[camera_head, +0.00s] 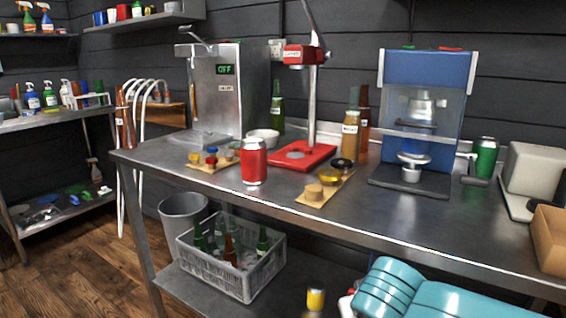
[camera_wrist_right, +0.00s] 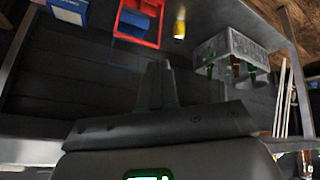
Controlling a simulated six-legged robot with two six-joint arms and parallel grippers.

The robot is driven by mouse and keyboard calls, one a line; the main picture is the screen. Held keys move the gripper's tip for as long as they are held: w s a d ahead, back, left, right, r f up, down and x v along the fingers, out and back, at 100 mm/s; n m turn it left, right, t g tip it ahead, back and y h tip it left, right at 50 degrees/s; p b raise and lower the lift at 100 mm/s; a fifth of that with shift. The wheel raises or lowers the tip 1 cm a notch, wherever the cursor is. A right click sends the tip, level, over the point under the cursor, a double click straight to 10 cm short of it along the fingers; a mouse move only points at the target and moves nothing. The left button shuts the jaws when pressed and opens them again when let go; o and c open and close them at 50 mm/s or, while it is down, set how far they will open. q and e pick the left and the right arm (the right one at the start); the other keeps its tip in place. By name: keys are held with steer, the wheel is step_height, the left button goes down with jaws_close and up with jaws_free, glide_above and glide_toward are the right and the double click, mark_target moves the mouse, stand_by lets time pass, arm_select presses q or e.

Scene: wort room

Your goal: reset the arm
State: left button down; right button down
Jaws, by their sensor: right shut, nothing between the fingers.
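My right gripper (camera_wrist_right: 157,85) shows in the right wrist view, with its dark fingers together and nothing between them. It is apart from the things around it. In the head view I cannot make out either gripper. My left gripper is in neither view.
A steel bench (camera_head: 420,215) carries a red can (camera_head: 254,162), a red-based capper (camera_head: 300,155), a blue machine (camera_head: 428,100) and a green can (camera_head: 485,158). Below are a bottle crate (camera_head: 232,268), a grey bin (camera_head: 183,215) and a yellow item (camera_head: 315,299). A red crate (camera_wrist_right: 135,22) shows in the wrist view.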

step_height(320, 180, down, 16)
steer(key=s+a+n+g+y, duration=0.1)
steer(key=s+a+g+y, duration=0.1)
steer(key=a+g, duration=0.1)
steer(key=s+f+m+g+y, duration=0.2)
steer(key=s+f, duration=0.6)
steer(key=f, duration=0.4)
steer(key=s+f+m+g+y, duration=0.2)
steer(key=s+f, duration=0.7)
steer(key=f, duration=0.3)
step_height(320, 180, up, 26)
steer(key=p, duration=2.6)
steer(key=shift+s+d+p, duration=0.3)
steer(key=shift+s+p, duration=0.05)
steer(key=shift+s, duration=0.1)
steer(key=shift+f, duration=0.15)
